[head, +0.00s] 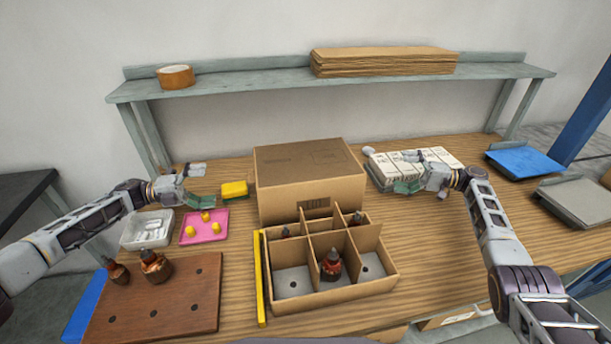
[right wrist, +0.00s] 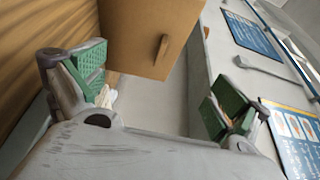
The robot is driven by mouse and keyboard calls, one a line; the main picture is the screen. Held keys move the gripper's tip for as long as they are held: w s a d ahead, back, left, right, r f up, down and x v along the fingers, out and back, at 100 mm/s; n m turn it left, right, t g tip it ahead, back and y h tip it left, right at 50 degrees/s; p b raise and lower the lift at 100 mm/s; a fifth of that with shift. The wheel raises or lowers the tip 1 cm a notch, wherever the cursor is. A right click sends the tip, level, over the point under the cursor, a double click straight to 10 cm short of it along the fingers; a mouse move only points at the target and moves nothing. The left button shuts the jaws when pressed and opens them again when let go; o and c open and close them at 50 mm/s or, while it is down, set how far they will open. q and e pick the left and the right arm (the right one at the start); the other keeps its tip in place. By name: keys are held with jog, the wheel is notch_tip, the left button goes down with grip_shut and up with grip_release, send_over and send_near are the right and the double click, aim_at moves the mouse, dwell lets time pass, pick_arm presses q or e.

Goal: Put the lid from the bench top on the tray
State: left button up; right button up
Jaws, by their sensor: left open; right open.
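The lid looks to be the large brown cardboard cover (head: 310,165) standing on the bench top, with a dark hand slot in its front. The right wrist view shows cardboard with a slot (right wrist: 150,35) ahead of the fingers. The tray (head: 335,295) is the open cardboard box with dividers, directly in front of the lid. Dark bottles (head: 331,264) stand in some of its cells; other cells are empty. My left gripper (head: 196,186) is open and empty, left of the lid. My right gripper (head: 410,172) is open and empty, right of the lid; its green-padded fingers (right wrist: 160,92) show nothing between them.
A yellow block (head: 234,190) lies between my left gripper and the lid. A yellow bar (head: 262,280) lies left of the tray. A pink tray (head: 203,228), a clear container (head: 147,231) and a wooden board (head: 160,305) stand left. White packs (head: 440,158) lie near my right gripper.

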aim_at(250, 181)
pick_arm(q)
jog(key=shift+w+d, duration=0.4)
jog(key=shift+d, duration=1.65)
jog(key=shift+w+d, duration=0.4)
jog(key=shift+d, duration=1.7)
jog(key=shift+w+d, duration=0.4)
jog(key=shift+d, duration=1.65)
pick_arm(e)
jog(key=w+a, duration=0.2)
jog(key=a, duration=1)
jog(key=shift+w+a, duration=0.2)
